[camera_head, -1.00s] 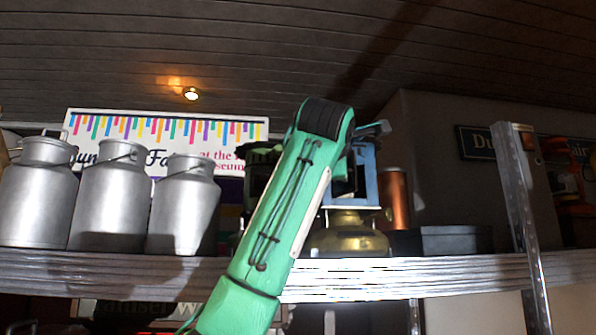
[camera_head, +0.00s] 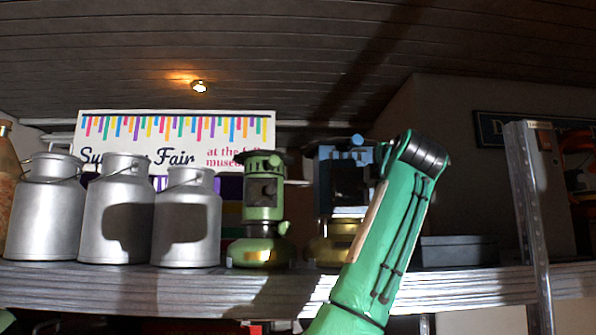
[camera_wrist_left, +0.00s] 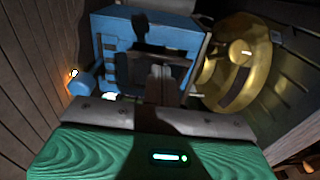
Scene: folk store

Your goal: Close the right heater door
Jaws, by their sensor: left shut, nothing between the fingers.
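The right heater (camera_head: 352,182) is blue with a brass base and stands on the shelf, partly behind my left arm. In the wrist view the blue heater (camera_wrist_left: 108,52) lies sideways, its brass base (camera_wrist_left: 245,55) to the right. A dark opening or window shows in its front. I cannot clearly tell how far its door stands open. My left gripper (camera_wrist_left: 160,78) is shut and empty, its fingertips in front of that dark part; contact is unclear. In the head view my wrist hides most of the gripper. My right gripper is not in view.
A green heater (camera_head: 262,205) stands just left of the blue one. Several metal milk cans (camera_head: 187,222) fill the shelf's left. A Summer Fair sign (camera_head: 175,130) is behind.

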